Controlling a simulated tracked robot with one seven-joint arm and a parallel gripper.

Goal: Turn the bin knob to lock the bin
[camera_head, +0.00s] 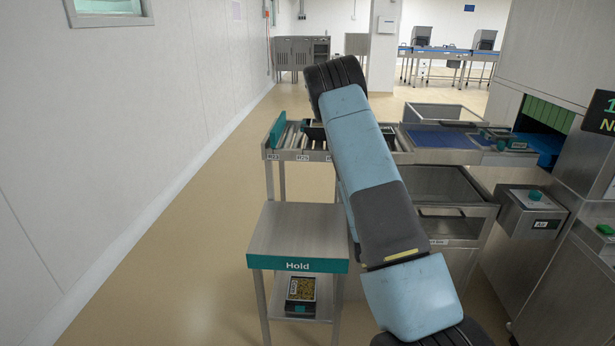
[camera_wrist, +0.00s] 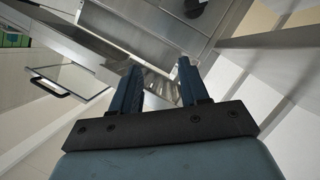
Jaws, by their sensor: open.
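In the wrist view my gripper (camera_wrist: 158,78) shows two dark blue fingers spread apart with nothing between them. Beyond the fingertips are steel panels. A dark round part (camera_wrist: 193,8), possibly a knob, sits at the top edge of that view, apart from the fingers and partly cut off. In the head view a steel bin (camera_head: 447,185) stands under the conveyor, right of my arm. I cannot make out a knob on it; my arm covers part of that area. My gripper cannot be made out in the head view.
A "Hold" table (camera_head: 300,232) with a food tray (camera_head: 300,296) on its lower shelf stands left of my arm. A roller conveyor (camera_head: 288,137) lies behind. A box marked "Air" (camera_head: 535,220) stands at right. The floor at left is clear.

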